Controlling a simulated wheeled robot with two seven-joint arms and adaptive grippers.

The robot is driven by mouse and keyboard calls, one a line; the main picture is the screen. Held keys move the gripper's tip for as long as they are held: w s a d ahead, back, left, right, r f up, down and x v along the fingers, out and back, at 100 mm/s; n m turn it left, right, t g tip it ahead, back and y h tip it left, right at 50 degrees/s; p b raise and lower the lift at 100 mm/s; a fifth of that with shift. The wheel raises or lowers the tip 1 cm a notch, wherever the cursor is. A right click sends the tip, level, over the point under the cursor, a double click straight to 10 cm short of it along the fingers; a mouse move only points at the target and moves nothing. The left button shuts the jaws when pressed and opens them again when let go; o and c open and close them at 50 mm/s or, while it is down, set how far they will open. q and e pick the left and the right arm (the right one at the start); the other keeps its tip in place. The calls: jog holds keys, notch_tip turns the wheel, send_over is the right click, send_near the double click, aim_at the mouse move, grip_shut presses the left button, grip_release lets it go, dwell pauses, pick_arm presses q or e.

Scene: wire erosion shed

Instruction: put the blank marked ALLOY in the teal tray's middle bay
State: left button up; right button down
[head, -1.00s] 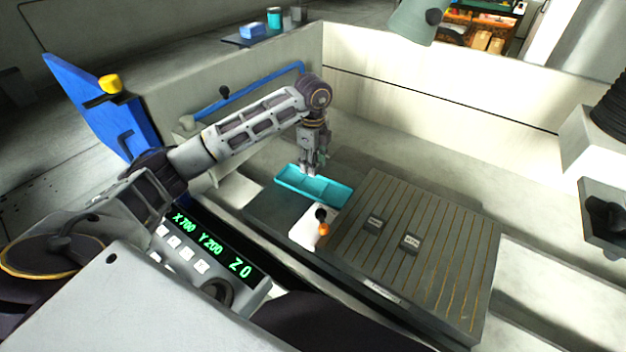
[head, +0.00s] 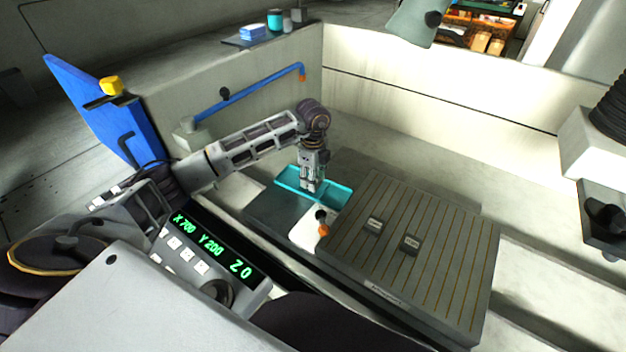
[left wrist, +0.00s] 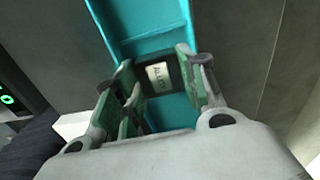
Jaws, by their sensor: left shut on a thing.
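The teal tray (head: 340,188) lies on the dark plate left of the slotted table. My left gripper (head: 312,187) points down over the tray's middle part. In the left wrist view the left gripper (left wrist: 165,85) is shut on the blank marked ALLOY (left wrist: 158,76), whose pale label shows between the fingers. The teal tray (left wrist: 140,25) shows behind and below it, with a divider just beyond the blank. I cannot tell whether the blank touches the tray floor. In the head view the fingers hide the blank. My right gripper is not in view.
Two dark blanks with pale labels, one on the left (head: 374,225) and one on the right (head: 410,243), lie on the slotted table (head: 450,260). A white pad (head: 305,235) with an orange-and-black tool (head: 322,222) is in front of the tray. A blue pipe (head: 245,92) runs along the wall behind.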

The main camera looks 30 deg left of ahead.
pick_arm(q)
jog(key=shift+f, duration=0.4)
jog(key=shift+f, duration=0.15)
jog(key=o, duration=1.3)
jog(key=shift+c, duration=0.2)
notch_tip(320, 180, up, 12)
jog(key=shift+b, duration=0.3)
